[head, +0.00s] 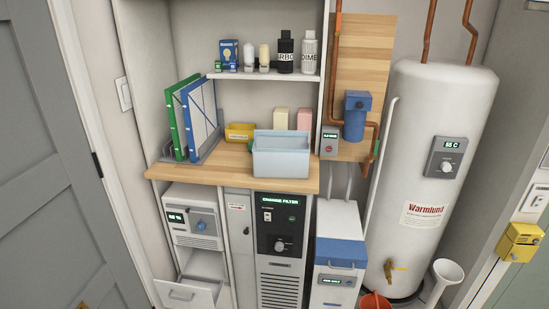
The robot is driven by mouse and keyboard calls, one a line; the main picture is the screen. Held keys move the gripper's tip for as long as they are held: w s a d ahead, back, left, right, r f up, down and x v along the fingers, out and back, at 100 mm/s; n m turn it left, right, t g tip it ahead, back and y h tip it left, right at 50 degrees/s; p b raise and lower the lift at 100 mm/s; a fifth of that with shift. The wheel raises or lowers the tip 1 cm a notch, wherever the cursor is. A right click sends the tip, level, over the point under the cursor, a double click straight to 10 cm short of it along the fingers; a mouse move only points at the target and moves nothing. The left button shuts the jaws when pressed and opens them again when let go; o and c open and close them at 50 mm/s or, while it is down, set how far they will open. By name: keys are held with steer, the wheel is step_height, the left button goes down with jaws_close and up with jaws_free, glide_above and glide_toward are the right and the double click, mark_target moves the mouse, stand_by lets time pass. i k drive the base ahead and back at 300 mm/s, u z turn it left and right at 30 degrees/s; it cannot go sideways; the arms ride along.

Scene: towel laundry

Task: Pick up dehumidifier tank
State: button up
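A pale blue, translucent, open-topped bin (281,157) stands upright at the front edge of the wooden counter, right of its middle; it looks like a tank, but I see no label saying so. Below the counter at left is a white unit (193,219) with a small display and a blue knob. Under it is an open bay (205,262) with a white handled drawer front (187,295) tilted or pulled out, cut off by the bottom edge. I cannot tell whether the bin belongs to this unit. My gripper is not in view.
A filter cabinet (280,240), a blue-lidded white box (340,252) and a water heater (440,150) stand to the right. A grey door (60,150) is at left.

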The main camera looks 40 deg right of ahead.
mark_target(276, 153)
steer(key=z, duration=1.3)
steer(key=k, duration=0.1)
steer(key=u, duration=3.1)
steer(key=k, duration=1.05)
steer(key=z, duration=1)
